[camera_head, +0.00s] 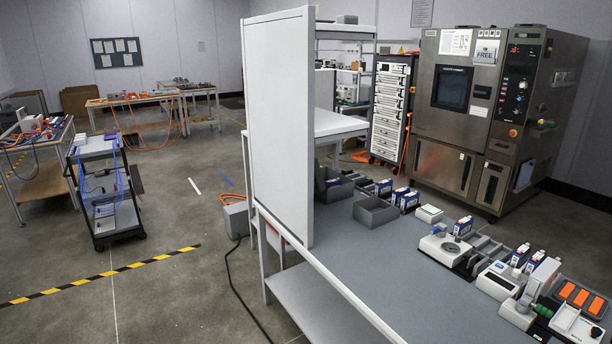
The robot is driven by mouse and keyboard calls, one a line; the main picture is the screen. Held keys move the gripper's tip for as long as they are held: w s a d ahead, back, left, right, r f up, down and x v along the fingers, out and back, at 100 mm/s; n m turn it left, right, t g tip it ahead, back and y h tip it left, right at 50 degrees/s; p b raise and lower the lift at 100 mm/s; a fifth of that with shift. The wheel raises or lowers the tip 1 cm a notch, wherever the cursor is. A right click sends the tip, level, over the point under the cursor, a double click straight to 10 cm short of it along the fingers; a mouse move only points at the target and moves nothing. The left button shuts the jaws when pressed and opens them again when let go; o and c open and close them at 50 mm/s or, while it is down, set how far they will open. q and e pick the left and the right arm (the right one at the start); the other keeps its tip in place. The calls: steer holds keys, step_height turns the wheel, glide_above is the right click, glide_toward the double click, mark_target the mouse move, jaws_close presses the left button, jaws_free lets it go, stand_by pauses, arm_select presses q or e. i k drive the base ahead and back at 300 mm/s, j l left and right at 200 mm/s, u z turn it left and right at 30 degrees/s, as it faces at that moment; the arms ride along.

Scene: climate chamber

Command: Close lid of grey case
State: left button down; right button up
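An open dark grey box (376,222) stands on the grey workbench (340,260), just right of the tall white panel. A second dark grey box (338,192) stands behind it, partly hidden by the panel, and its top also looks open. I cannot tell which of them is the grey case, and no lid is clearly distinguishable. Neither of my grippers is in view.
The tall white panel (278,120) stands at the bench's left edge. A black cart (104,190) stands left. A grey box (237,220) sits on the floor.

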mark_target(319, 185)
steer(key=i+j+z, duration=0.1)
steer(key=i+j, duration=0.3)
steer(key=j, duration=0.2)
steer(key=i+j+z, duration=0.15)
steer(key=j, duration=0.15)
steer(key=i+j+z, duration=0.1)
steer(key=j, duration=0.25)
steer(key=i+j, duration=0.25)
steer(key=j+z, duration=0.05)
steer(key=j, duration=0.05)
